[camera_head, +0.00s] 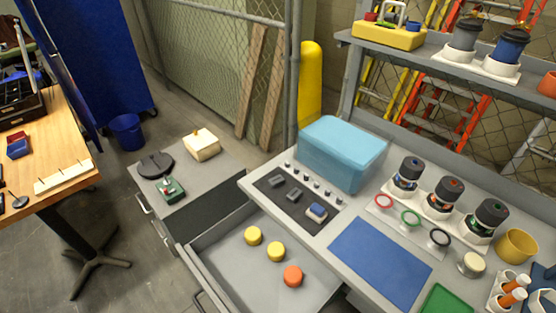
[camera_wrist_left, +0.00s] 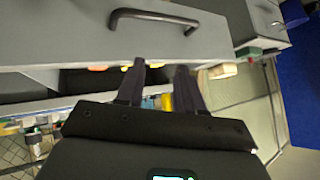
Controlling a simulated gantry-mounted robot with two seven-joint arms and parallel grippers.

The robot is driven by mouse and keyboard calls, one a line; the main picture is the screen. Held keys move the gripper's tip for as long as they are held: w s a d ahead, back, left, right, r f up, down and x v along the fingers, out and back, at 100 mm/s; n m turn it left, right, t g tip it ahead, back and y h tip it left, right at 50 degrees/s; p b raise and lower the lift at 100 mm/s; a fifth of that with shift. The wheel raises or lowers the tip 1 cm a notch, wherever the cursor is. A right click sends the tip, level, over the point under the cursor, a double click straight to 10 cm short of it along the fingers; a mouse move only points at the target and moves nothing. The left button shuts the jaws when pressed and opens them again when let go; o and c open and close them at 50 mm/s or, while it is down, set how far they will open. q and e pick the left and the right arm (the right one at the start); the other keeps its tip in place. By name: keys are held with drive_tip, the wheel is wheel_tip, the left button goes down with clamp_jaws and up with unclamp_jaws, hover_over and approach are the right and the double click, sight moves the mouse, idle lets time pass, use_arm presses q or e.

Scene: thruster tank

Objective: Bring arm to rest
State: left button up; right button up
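My left gripper (camera_wrist_left: 160,66) shows in the left wrist view, with two dark fingers apart and nothing visible between them. A dark drawer handle (camera_wrist_left: 154,15) on a grey drawer front (camera_wrist_left: 80,30) lies beyond the fingertips, and the fingers do not hold it. Neither gripper shows in the head view. My right gripper is in no view.
An open grey drawer (camera_head: 222,255) holds yellow and orange round pieces. A grey cabinet (camera_head: 215,180) stands left of it, and the workbench (camera_head: 330,222) with a blue box (camera_head: 342,152) stands right. A wooden table (camera_head: 65,150) is at far left, with open floor between.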

use_arm(q)
drive_tip(key=s+a+f+n+g+y, duration=0.1)
drive_tip(key=s+n+g, duration=0.1)
drive_tip(key=s+g, duration=0.15)
drive_tip(key=s+a+f+n+g, duration=0.1)
drive_tip(key=s+f+n+g, duration=0.1)
drive_tip(key=s, duration=0.3)
wheel_tip(320, 180, up, 36)
drive_tip(key=p, duration=3.5)
wheel_tip(320, 180, down, 55)
drive_tip(key=b, duration=5.4)
drive_tip(key=shift+d+n, duration=0.15)
drive_tip(key=shift+n, duration=0.15)
drive_tip(key=shift+r, duration=0.15)
